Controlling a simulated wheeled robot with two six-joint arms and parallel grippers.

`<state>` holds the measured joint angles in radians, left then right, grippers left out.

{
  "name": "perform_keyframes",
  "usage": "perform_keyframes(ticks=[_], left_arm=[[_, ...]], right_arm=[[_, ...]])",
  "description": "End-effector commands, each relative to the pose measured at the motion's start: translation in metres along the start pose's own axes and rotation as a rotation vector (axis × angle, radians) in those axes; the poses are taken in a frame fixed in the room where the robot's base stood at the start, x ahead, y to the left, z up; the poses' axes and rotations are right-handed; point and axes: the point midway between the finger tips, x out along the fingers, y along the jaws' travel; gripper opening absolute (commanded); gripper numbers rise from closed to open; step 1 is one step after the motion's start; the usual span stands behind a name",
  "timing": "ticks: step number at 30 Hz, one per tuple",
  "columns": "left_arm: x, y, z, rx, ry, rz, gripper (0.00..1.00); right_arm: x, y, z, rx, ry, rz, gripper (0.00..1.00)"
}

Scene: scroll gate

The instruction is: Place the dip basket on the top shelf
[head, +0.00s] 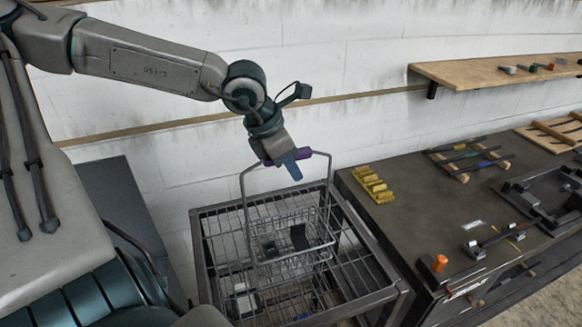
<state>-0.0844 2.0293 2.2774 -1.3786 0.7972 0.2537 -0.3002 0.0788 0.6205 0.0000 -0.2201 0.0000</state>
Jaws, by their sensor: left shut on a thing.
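The dip basket (296,257) is a grey wire basket with a tall arched handle that has a purple grip (316,153). Some small dark items show inside or through it. My left gripper (289,164) is shut on the purple grip, above the basket. The basket hangs upright over a dark-framed wire rack (215,262), within the rack's outline. I cannot tell whether its bottom touches the top wire shelf or is apart from it. Lower parts of the rack show through the wires. My right gripper is not in view.
A dark workbench (400,215) stands right of the rack, with yellow blocks (373,184), a tool holder (468,160), a black tray (540,197) and an orange-topped piece (440,263). A wooden wall shelf (480,72) with small items is at the upper right.

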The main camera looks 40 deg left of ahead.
Motion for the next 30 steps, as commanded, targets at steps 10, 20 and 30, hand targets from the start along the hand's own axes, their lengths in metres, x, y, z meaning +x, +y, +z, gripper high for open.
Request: perform_keyframes(ticks=[10, 20, 30], left_arm=[[0.017, 0.000, -0.007, 0.000, -0.002, 0.000, 0.00], [0.020, 0.000, -0.009, 0.000, -0.003, 0.001, 0.00], [0.020, 0.000, -0.009, -0.001, -0.001, 0.000, 0.42]], right_arm=[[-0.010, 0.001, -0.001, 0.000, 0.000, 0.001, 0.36], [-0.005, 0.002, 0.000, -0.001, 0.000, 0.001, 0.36], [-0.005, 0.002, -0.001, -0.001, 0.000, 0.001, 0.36]])
